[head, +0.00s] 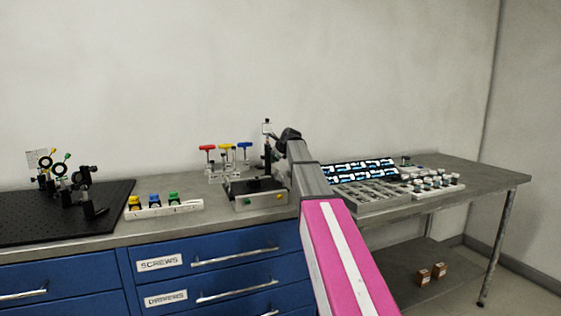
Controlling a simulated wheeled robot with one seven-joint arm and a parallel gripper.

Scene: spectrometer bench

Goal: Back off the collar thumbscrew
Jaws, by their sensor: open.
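A dark upright post (267,155) stands on a grey metal block (256,200) near the middle of the bench, with a small light-coloured piece at its top. The collar and its thumbscrew are too small to make out on this post. My gripper (285,135) is the dark end of my arm, just right of the post's upper part. It is open, but its fingertips are small and partly hidden by my arm. I cannot tell whether it touches the post.
Red, yellow and blue T-handled tools (227,147) stand behind the block. Left are a rack with coloured knobs (165,207) and a black optics board (110,220). Right are a tray with lit cells (362,171) and a rack of round parts (433,184). Bare bench (495,178) lies far right.

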